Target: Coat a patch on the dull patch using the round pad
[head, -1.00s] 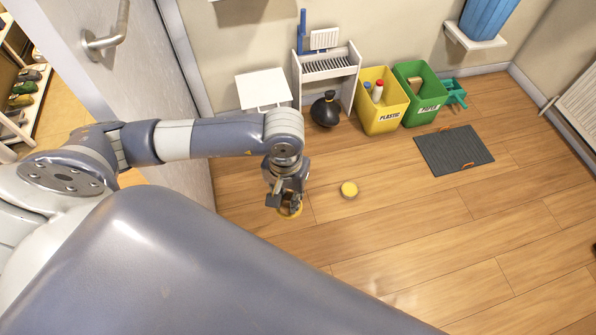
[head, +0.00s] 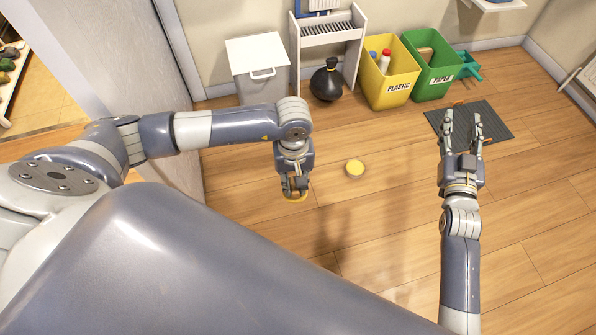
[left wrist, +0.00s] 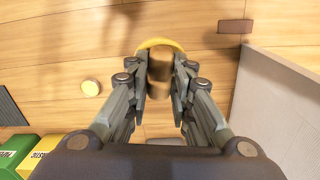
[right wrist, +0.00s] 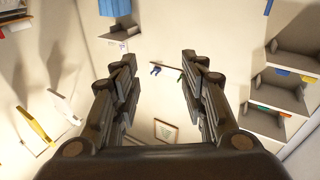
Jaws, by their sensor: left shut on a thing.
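My left gripper (head: 294,186) is shut on the brown handle (left wrist: 158,70) of the round pad. The pad's yellow rim (head: 296,198) shows below the fingers, low over the wooden floor; I cannot tell whether it touches. In the left wrist view the yellow rim (left wrist: 160,43) shows beyond the fingertips. My right gripper (head: 462,120) is open and empty, over the floor near the dark mat. It also shows open in the right wrist view (right wrist: 157,75). I cannot clearly pick out the dull patch; faint darker streaks on the floor right of the pad may be shadows.
A round yellow-topped tin (head: 355,168) stands on the floor right of the pad. Behind are a white-lidded bin (head: 258,68), a black round bottle (head: 327,82), a yellow plastic bin (head: 388,80), a green paper bin (head: 432,70) and a dark mat (head: 497,130). The front floor is clear.

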